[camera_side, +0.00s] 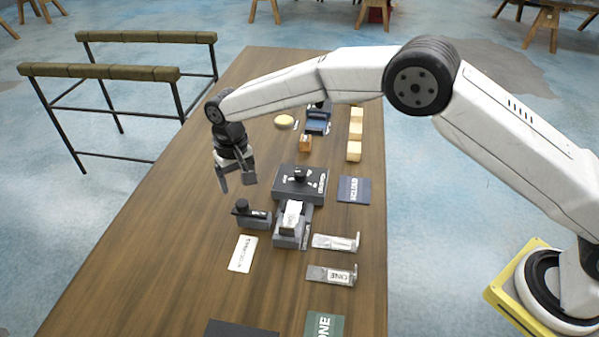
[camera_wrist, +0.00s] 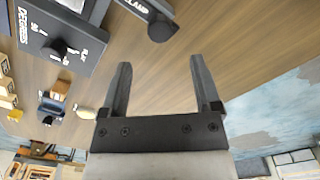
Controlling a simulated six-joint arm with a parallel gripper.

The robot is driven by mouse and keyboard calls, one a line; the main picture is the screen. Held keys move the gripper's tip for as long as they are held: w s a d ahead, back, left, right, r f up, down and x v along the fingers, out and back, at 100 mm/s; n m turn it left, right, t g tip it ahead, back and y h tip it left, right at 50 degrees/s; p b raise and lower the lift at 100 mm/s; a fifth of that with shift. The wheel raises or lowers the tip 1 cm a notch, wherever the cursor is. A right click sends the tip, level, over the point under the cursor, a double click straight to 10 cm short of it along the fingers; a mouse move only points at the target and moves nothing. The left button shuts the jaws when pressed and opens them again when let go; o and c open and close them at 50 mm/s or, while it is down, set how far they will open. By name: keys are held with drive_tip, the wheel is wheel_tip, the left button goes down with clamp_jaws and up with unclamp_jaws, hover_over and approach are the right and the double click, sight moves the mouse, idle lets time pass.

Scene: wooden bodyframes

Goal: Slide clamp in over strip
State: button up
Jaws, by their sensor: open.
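The clamp (camera_side: 252,217) is a dark block with a round black knob at its left end. It stands on the table just left of the grey holder (camera_side: 287,238), apart from it. Its lettered end also shows at the top of the wrist view (camera_wrist: 140,8). A pale strip (camera_side: 292,215) lies on top of the grey holder, in front of the dark dial box. My gripper (camera_side: 237,188) is open and empty, above the table, behind and left of the clamp. Its two fingers point up in the wrist view (camera_wrist: 160,66), with bare wood between them.
The dark dial box (camera_side: 291,191) stands behind the holder and also shows in the wrist view (camera_wrist: 62,38). Two metal brackets (camera_side: 335,242) lie to the right, and a white card (camera_side: 243,254) lies front left. Wooden blocks (camera_side: 354,150) stand farther back. The table's left side is clear.

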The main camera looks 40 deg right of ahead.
sight(242, 203)
drive_tip(key=shift+f, duration=3.95)
clamp_jaws()
